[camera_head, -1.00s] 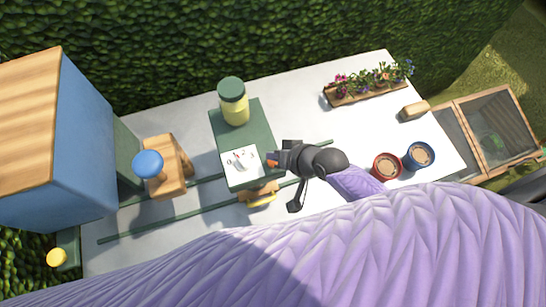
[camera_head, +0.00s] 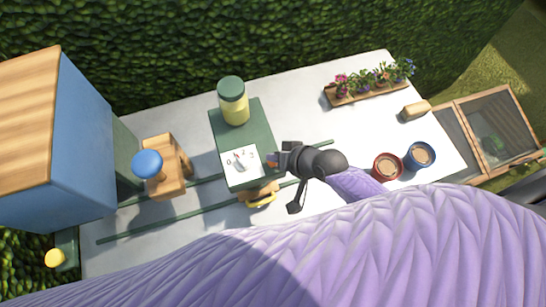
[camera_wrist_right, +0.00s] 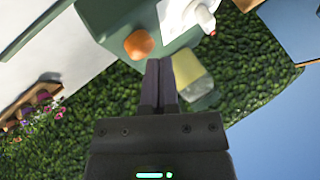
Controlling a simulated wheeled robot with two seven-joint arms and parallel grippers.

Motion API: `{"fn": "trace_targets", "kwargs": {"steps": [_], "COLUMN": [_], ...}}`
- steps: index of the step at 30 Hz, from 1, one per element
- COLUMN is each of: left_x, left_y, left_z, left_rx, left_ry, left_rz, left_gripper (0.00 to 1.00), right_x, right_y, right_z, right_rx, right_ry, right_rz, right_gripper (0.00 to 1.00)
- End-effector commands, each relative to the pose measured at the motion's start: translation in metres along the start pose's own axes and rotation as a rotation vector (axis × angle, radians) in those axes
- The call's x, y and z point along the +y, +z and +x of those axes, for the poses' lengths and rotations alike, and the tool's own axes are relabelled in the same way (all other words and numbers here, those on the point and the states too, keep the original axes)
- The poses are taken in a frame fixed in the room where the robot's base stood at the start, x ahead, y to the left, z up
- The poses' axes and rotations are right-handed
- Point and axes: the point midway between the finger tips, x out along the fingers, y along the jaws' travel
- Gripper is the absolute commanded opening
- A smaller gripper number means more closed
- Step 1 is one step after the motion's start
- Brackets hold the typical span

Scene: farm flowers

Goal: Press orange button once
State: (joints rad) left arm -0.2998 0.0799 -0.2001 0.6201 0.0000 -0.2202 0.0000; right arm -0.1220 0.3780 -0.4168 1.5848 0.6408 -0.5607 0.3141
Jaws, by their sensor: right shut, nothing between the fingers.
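The orange button (camera_wrist_right: 139,44) sits on the side of a green machine (camera_wrist_right: 105,18) in the right wrist view. In the head view the machine (camera_head: 229,181) stands on the table, and its button is mostly hidden by my fingers. My right gripper (camera_head: 277,160) is at the machine's right side, fingers pointing left at it. The right wrist view shows its fingers (camera_wrist_right: 159,64) shut and empty, with the tips just right of and below the button. I cannot tell whether they touch it. My left gripper is not in view.
The machine has a white dial panel (camera_head: 241,161) and a yellow-green jar (camera_head: 234,108). A wooden stand with a blue knob (camera_head: 148,164) is to its left. A red pot (camera_head: 388,166), a blue pot (camera_head: 420,155) and a flower tray (camera_head: 366,96) are to the right. Green rails (camera_head: 165,229) cross the table.

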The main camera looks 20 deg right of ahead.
Motion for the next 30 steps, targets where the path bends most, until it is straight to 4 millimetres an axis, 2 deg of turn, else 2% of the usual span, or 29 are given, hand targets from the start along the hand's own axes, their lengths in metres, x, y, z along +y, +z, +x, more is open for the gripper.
{"fn": "trace_targets", "kwargs": {"steps": [30], "left_x": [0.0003], "left_y": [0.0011], "left_z": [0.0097], "left_rx": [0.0], "left_ry": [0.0], "left_rz": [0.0], "left_gripper": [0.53], "right_x": [0.0063], "right_y": [0.0067], "right_z": [0.0086], "right_rx": [-0.001], "right_ry": [0.0], "right_rz": [0.0], "right_gripper": [0.0]}}
